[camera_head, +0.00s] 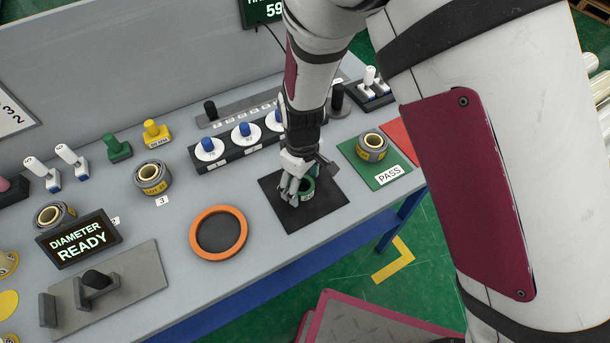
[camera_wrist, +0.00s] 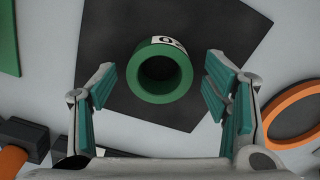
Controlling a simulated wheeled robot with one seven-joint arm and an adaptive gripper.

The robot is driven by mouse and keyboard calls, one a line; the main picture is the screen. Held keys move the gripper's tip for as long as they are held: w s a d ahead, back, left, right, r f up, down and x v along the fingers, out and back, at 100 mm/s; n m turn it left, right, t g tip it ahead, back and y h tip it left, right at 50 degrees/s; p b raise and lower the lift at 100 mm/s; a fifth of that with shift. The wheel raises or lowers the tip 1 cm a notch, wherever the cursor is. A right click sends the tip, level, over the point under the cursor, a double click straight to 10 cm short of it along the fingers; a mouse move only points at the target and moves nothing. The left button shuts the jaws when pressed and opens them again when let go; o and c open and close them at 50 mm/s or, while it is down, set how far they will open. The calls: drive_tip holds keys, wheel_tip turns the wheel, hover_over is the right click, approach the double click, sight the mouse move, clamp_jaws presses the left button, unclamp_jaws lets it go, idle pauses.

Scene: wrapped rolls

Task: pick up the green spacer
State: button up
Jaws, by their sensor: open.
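The green spacer (camera_wrist: 143,88) is a short green ring with a dark hole and a white label with black marks. It rests on a black square mat (camera_wrist: 205,25). In the head view the spacer (camera_head: 306,189) is partly hidden by my gripper (camera_head: 297,192), which is low over the mat (camera_head: 325,205). In the wrist view my gripper (camera_wrist: 160,95) is open, one finger on each side of the spacer, with a clear gap on both sides. The fingers do not appear to touch it.
An orange ring (camera_head: 219,209) lies left of the mat. A wrapped roll (camera_head: 372,147) stands on the green PASS mat (camera_head: 388,178) to the right. Another roll (camera_head: 153,178) and a rack with blue-knobbed white discs (camera_head: 246,131) stand behind. The table's front edge is close.

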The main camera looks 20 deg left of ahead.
drive_tip(key=shift+f, duration=0.3)
drive_tip(key=c, duration=1)
drive_tip(key=shift+r, duration=0.15)
